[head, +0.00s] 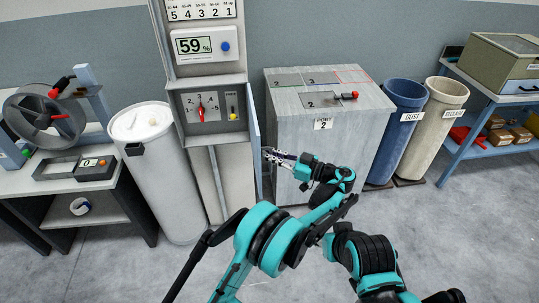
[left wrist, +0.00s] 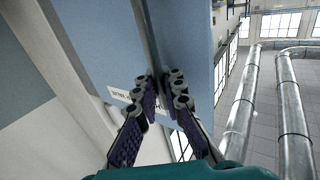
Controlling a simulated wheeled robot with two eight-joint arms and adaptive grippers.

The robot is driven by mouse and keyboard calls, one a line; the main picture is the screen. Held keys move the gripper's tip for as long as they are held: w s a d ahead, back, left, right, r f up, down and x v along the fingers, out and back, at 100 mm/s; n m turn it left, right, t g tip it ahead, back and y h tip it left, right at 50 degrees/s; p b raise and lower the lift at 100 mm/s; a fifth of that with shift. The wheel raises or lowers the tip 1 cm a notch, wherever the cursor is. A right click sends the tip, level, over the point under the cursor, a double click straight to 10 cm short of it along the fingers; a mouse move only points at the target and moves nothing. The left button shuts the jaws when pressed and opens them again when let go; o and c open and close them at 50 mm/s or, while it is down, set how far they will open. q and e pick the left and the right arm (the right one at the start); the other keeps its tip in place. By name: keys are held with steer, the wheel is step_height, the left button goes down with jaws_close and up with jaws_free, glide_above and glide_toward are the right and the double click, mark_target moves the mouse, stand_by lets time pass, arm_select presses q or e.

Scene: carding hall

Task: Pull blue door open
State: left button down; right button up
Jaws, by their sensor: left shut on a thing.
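The blue door (head: 255,140) shows in the head view as a narrow, almost edge-on light-blue panel at the right side of the tall grey cabinet (head: 232,170). In the left wrist view the blue door (left wrist: 100,45) fills the upper middle, with a grey upright bar (left wrist: 147,35) on it and a partly covered white label (left wrist: 122,97). My left gripper (head: 268,155) is at the door's right side; in the left wrist view its fingers (left wrist: 163,85) are shut on the bar. The contact itself is partly hidden by the fingertips. My right gripper is not in view.
A grey box-shaped stand (head: 340,145) marked PORT 2 is close behind and right of my left gripper. A white bin (head: 165,180) stands left of the cabinet. Blue (head: 395,130) and cream (head: 435,130) bins stand farther right. Grey floor in front is open.

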arm_select(q)
steer(key=shift+d+f, duration=0.15)
steer(key=shift+d, duration=0.2)
steer(key=c, duration=1.9)
jaws_free()
steer(key=shift+s+d, duration=0.1)
steer(key=shift+s, duration=0.05)
step_height(320, 180, up, 10)
steer(key=shift+r, duration=0.1)
